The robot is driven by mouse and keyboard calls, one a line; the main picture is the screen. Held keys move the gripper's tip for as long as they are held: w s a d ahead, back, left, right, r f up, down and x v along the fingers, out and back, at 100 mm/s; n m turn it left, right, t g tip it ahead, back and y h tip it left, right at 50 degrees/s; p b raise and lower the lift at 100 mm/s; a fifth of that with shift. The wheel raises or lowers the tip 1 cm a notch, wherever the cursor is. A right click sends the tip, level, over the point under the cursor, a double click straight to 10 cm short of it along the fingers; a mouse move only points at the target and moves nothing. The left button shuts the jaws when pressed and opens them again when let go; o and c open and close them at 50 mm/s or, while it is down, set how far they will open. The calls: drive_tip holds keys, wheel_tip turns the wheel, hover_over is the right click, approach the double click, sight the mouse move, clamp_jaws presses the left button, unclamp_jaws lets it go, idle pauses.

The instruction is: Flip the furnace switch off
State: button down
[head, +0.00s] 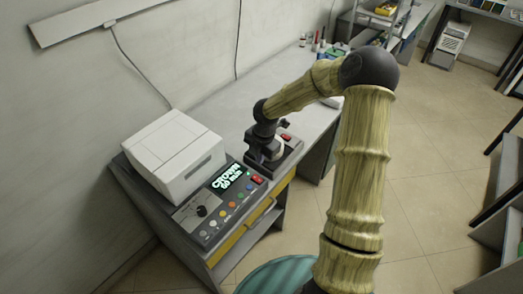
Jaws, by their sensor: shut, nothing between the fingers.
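The furnace (174,155) is a white box on a dark bench unit at the left. Its dark control panel in front has a lit display (227,182) reading "CROWN" and what looks like "40 min". A red switch (258,180) sits at the panel's right end, with a black knob (202,211) and coloured buttons to the left. My gripper (262,163) is shut and empty, pointing down just above and behind the red switch. Its fingertips are dark and small, so I cannot tell whether they touch anything. The switch's position is too small to read.
A second dark device with its own red switch (287,137) sits beside my gripper, partly hidden by it. A long grey counter (229,102) runs back along the wall, with small bottles (318,45) at its far end. Tiled floor (428,150) is open at the right.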

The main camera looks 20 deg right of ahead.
sight(256, 176)
drive_tip(key=f, duration=0.5)
drive_tip(key=a+f, duration=0.1)
drive_tip(key=f, duration=0.2)
drive_tip(key=shift+w+a+p, duration=0.1)
drive_tip(key=shift+w+p, duration=0.2)
drive_tip(key=shift+p, duration=0.05)
drive_tip(key=shift+f, duration=0.2)
